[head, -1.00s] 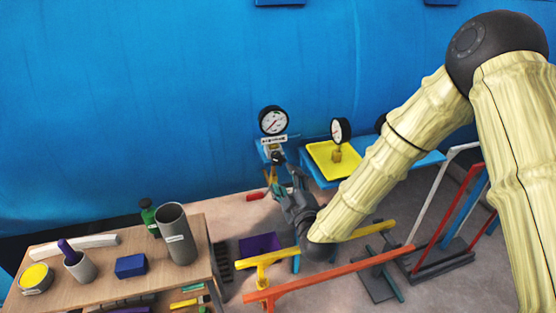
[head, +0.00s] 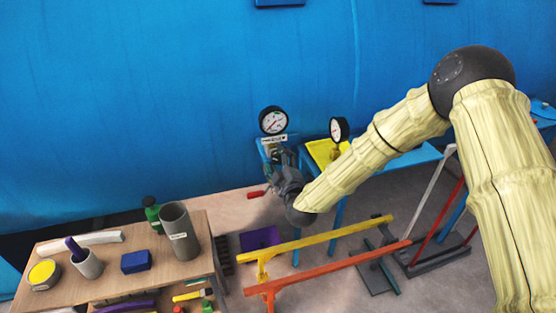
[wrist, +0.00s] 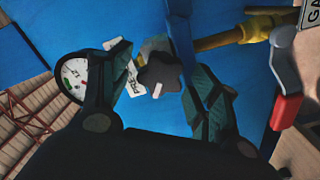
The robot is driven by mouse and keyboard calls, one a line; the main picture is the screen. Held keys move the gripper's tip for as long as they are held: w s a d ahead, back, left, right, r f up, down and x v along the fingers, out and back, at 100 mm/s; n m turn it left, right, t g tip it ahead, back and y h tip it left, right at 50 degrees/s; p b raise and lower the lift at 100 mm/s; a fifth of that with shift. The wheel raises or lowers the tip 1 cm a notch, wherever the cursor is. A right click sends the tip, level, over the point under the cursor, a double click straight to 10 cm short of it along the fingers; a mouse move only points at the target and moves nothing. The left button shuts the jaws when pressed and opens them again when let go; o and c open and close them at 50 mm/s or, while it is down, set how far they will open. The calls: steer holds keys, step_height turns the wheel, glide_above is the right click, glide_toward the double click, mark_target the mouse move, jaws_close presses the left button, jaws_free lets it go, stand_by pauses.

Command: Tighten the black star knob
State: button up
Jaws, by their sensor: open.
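The black star knob (wrist: 160,72) shows near the middle of the wrist view, dark with a pale mark on its face. My gripper (wrist: 150,62) is open, with one finger to the left of the knob and one to its right. The knob lies between the fingers in this view; I cannot tell whether either finger touches it. In the head view my gripper (head: 283,163) is just below the white-faced pressure gauge (head: 273,121) on the blue wall side. There the gripper hides the knob.
A second gauge (head: 339,129) stands by a yellow tray (head: 321,153). Yellow (head: 322,243) and orange (head: 330,267) rails cross below my arm. A cluttered wooden bench (head: 112,252) is left.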

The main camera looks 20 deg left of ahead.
steer(key=c, duration=1)
